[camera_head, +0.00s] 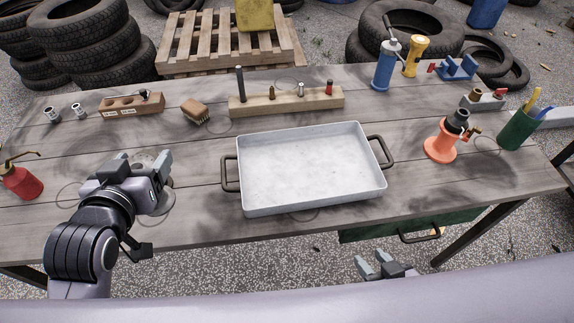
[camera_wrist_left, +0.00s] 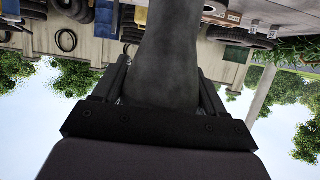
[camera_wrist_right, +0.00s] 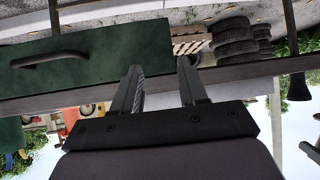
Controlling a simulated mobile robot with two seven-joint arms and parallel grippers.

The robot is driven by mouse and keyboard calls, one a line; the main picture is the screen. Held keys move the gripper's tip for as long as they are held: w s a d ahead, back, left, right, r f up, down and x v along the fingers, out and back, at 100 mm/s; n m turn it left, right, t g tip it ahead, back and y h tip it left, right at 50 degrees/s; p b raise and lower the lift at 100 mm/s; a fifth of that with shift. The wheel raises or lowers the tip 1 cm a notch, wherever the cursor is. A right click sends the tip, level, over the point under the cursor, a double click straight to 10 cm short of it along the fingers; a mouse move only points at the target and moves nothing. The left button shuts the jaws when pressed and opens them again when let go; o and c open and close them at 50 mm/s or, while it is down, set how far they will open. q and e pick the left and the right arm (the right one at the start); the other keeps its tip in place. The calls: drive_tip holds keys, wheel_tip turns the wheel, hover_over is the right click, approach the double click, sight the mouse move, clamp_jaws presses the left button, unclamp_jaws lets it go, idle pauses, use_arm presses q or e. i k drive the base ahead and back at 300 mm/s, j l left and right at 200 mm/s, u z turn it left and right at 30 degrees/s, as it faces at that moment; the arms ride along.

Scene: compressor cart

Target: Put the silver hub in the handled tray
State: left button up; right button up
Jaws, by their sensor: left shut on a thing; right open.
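The silver hub (camera_head: 166,203) is a grey round-flanged part at the left front of the table, partly hidden by my left gripper. My left gripper (camera_head: 144,166) is shut on it. In the left wrist view the hub (camera_wrist_left: 168,55) is a large dark grey shape between the fingers. I cannot tell whether the hub touches the table. The handled tray (camera_head: 253,212), a shallow pale metal pan with dark side handles, stands mid-table to the right of the left gripper; it is empty. My right gripper (camera_head: 378,268) is open and empty in front of the table edge; its fingers also show in the right wrist view (camera_wrist_right: 160,85).
Behind the tray are a wooden block with pegs (camera_head: 285,102), a brush (camera_head: 195,111) and a brick-like block (camera_head: 131,105). A red oil can (camera_head: 22,182) stands far left. An orange stand (camera_head: 441,148) and green cup (camera_head: 517,130) stand right. A green drawer (camera_head: 460,217) hangs below.

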sight(307, 170)
drive_tip(key=l+z, duration=0.15)
drive_tip(key=z, duration=0.75)
drive_tip(key=i+l, duration=0.1)
drive_tip(key=l, duration=0.35)
